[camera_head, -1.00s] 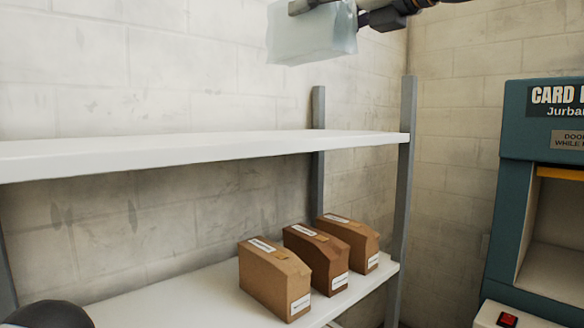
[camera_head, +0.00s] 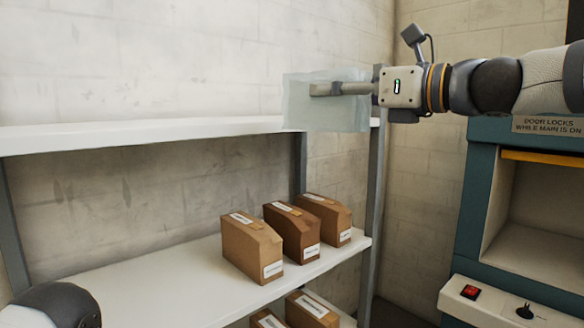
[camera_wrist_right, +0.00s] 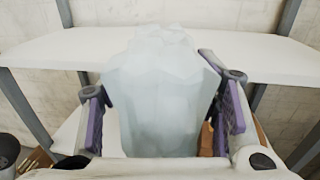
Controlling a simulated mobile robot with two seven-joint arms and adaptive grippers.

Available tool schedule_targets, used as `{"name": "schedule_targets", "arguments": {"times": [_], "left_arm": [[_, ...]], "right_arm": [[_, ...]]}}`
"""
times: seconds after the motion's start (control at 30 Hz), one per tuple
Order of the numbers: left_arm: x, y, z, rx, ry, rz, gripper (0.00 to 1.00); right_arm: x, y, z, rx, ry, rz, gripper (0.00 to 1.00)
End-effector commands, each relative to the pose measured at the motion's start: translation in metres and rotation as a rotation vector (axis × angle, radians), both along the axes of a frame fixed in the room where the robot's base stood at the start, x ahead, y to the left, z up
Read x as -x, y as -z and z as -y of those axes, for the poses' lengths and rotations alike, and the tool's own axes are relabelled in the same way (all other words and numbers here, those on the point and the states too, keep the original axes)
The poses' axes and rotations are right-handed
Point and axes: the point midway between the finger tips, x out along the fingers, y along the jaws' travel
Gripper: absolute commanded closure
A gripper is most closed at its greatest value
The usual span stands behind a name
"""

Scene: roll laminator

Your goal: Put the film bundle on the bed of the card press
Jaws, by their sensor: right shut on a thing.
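The film bundle (camera_head: 338,108) is a pale, translucent bluish block, held in the air in front of the top shelf's right end. My right gripper (camera_head: 345,89) comes in from the right and is shut on it. In the right wrist view the bundle (camera_wrist_right: 160,95) fills the space between the two purple-padded fingers. The card press (camera_head: 475,195) is a teal cabinet at the right, and its opening faces me, with a pale bed (camera_head: 530,262) inside. The bed is empty where it shows; the right side is cut off. My left gripper is not seen; only part of my left arm shows at bottom left.
A white shelf unit (camera_head: 120,137) stands against the block wall. Its middle shelf holds 3 brown boxes (camera_head: 290,232), with more boxes (camera_head: 312,308) below. A panel with a red switch (camera_head: 471,292) and a black knob (camera_head: 525,311) juts out below the press opening. A yellow strip (camera_head: 540,156) edges the opening's top.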

Motion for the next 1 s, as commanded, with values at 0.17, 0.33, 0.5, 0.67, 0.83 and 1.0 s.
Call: {"name": "schedule_targets", "arguments": {"times": [0.17,0.33,0.5,0.67,0.83,1.0], "left_arm": [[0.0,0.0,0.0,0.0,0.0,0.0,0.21],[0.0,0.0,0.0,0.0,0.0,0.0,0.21],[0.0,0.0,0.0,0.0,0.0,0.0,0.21],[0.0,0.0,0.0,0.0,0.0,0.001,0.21],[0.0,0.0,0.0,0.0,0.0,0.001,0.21],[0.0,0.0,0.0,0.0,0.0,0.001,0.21]], "right_arm": [[0.006,0.123,0.024,-0.007,-0.134,-0.015,0.76],[0.049,0.246,0.046,-0.004,-0.28,-0.014,0.76],[0.121,0.342,0.07,-0.008,-0.3,-0.014,0.76],[0.176,0.391,0.092,-0.007,-0.168,-0.009,0.76],[0.198,0.406,0.102,-0.005,-0.079,0.001,0.76],[0.199,0.407,0.103,-0.009,-0.075,0.004,0.76]]}}
